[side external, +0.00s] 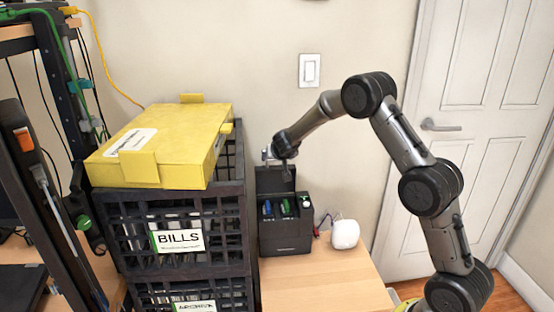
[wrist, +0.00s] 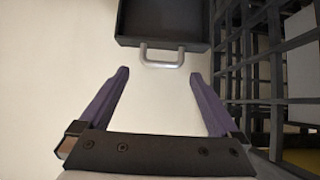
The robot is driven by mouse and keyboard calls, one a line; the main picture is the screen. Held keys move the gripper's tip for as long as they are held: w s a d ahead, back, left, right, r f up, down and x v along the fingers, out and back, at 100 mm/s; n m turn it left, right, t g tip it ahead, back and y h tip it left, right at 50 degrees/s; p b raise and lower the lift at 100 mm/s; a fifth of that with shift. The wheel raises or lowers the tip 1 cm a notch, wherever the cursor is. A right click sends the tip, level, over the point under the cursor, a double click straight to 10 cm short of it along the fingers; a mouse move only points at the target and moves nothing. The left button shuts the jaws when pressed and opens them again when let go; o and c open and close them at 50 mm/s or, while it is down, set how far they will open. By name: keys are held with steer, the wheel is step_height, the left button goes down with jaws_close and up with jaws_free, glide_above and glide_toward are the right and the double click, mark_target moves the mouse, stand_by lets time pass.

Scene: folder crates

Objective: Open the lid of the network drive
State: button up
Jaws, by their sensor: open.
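The network drive (side external: 285,238) is a black box on the desk against the wall, with several blue and green items showing in its front. Its black lid (side external: 274,181) stands raised, roughly upright, at the back of the box. The lid also shows at the top of the wrist view (wrist: 165,28), with its silver handle (wrist: 162,64) at the edge. My gripper (wrist: 159,76) is open and empty. The handle lies just beyond the fingertips, between their lines, and I see no finger touching it. In the side view my gripper (side external: 268,154) is small and partly hidden at the lid's top.
Black stacked crates (side external: 182,262) with a BILLS label stand left of the drive, with a yellow folder box (side external: 190,155) on top. The crate grid also borders the wrist view's right (wrist: 270,80). A white rounded device (side external: 345,234) sits to the right. The front desk (side external: 315,285) is clear.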

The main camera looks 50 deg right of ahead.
steer(key=v, duration=0.9)
steer(key=shift+s+r, duration=0.25)
steer(key=shift+r, duration=0.1)
steer(key=shift+a, duration=0.15)
